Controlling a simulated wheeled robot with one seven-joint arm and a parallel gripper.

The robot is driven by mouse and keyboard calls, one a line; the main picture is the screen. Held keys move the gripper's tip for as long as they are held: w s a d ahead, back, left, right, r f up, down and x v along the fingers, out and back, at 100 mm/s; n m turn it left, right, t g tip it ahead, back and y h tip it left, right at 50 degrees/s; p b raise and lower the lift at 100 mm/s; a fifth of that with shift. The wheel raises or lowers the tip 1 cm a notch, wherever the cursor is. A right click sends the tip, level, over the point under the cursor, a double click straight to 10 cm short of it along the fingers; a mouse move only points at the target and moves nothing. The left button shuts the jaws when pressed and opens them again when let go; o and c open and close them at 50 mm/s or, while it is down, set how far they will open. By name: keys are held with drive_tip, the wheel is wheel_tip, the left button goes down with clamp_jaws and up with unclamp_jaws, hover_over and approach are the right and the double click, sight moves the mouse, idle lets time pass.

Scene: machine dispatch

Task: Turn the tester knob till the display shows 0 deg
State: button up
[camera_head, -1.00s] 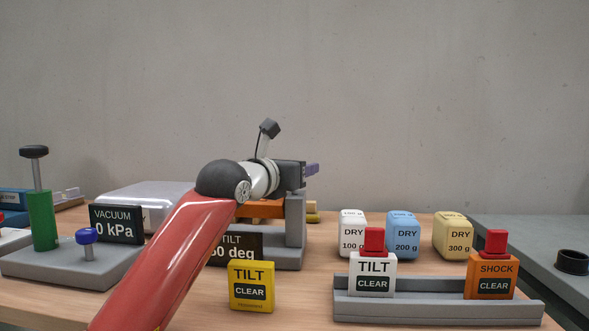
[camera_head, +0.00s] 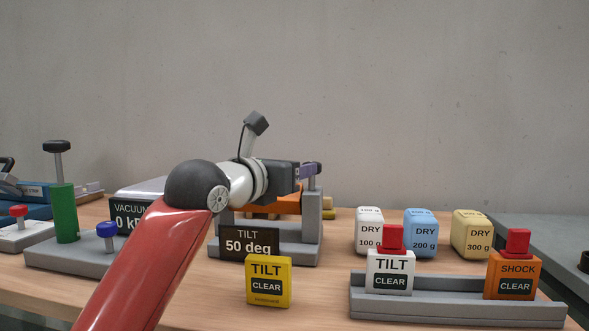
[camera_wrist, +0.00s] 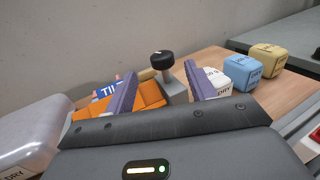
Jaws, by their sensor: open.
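The tilt tester (camera_head: 290,252) is a grey base with uprights and an orange platform, standing mid-table. Its display (camera_head: 249,242) reads "TILT 50 deg". In the wrist view a black-topped knob (camera_wrist: 162,59) on a grey post shows ahead, in the gap between my fingers. In the head view my gripper (camera_head: 308,170) is at the tester's top right; my arm hides part of the tester.
A yellow TILT box (camera_head: 268,281) stands in front of the tester. A grey rack (camera_head: 455,312) holds a white and an orange box at the right, with DRY blocks (camera_head: 424,233) behind. The vacuum unit (camera_head: 75,255) is at the left, partly behind my arm.

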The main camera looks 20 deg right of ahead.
drive_tip(key=s+r+n+t+y, duration=0.65)
drive_tip(key=s+r+y, duration=0.35)
drive_tip(key=s, duration=0.2)
drive_tip(key=d+f+n+y, duration=0.2)
drive_tip(key=d+n+y, duration=0.4)
drive_tip(key=d+y, duration=0.15)
drive_tip(key=n+g+y, duration=0.2)
drive_tip(key=n+y, duration=0.3)
drive_tip(key=y, duration=0.2)
approach(320, 165)
drive_tip(key=x, duration=0.4)
drive_tip(key=shift+t, duration=0.25)
drive_tip(key=x, duration=0.8)
drive_tip(key=shift+s, duration=0.1)
drive_tip(key=c, duration=0.9)
